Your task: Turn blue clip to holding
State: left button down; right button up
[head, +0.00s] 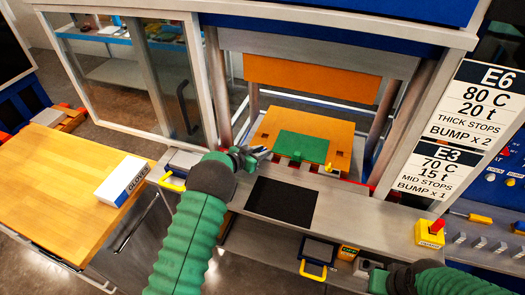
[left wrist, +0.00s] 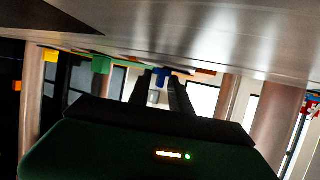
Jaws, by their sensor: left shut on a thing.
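My left gripper (head: 258,154) is at the front edge of the press opening, left of the green plate (head: 302,146). In the left wrist view my left gripper (left wrist: 162,82) has its two dark fingers close together, with the small blue clip (left wrist: 163,71) at their tips. It is shut on the clip. The clip is mostly hidden by the fingers, so its exact angle cannot be told. My right gripper (head: 376,279) is low at the right, dark and partly hidden; its jaws cannot be made out.
An orange platen (head: 312,70) hangs above an orange board. A black mat (head: 282,201) lies on the metal ledge. A red-knobbed yellow box (head: 430,233) stands right, below the E6 and E3 signs (head: 446,168). A glove box (head: 123,180) lies on the wooden table (head: 60,190).

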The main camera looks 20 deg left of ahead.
pick_arm(q)
jog(key=shift+w+a+f+m+g+h+b, duration=0.15)
jog(key=shift+m+g+h+b, duration=0.15)
jog(key=shift+m+h, duration=0.3)
jog(key=shift+s+a+f+m+g+h+b, duration=0.1)
jog(key=shift+a+m+g+h+b, duration=0.1)
jog(key=shift+m+g+h, duration=0.3)
jog(key=shift+w+r+m+g+h+b, duration=0.15)
jog(key=shift+m+g+h+b, duration=0.65)
jog(key=shift+m+h+b, duration=0.4)
jog(key=shift+r, duration=0.1)
jog(key=c, duration=1.5)
grip_release()
jog(key=shift+c, duration=0.2)
jog(key=shift+r, duration=0.4)
jog(key=shift+s+r+b, duration=0.15)
jog(key=shift+r+b, duration=0.15)
jog(key=shift+r, duration=0.35)
jog(key=shift+s+r+b, duration=0.15)
jog(key=shift+r+b, duration=0.15)
jog(key=shift+r, duration=0.3)
jog(key=s+d, duration=0.1)
jog(key=s, duration=0.4)
jog(key=s+d+r+b, duration=0.1)
jog(key=s+d, duration=0.1)
jog(key=s, duration=0.2)
jog(key=s+d+b, duration=0.1)
jog(key=s, duration=0.4)
jog(key=shift+s+d+r, duration=0.25)
jog(key=shift+s+d, duration=0.1)
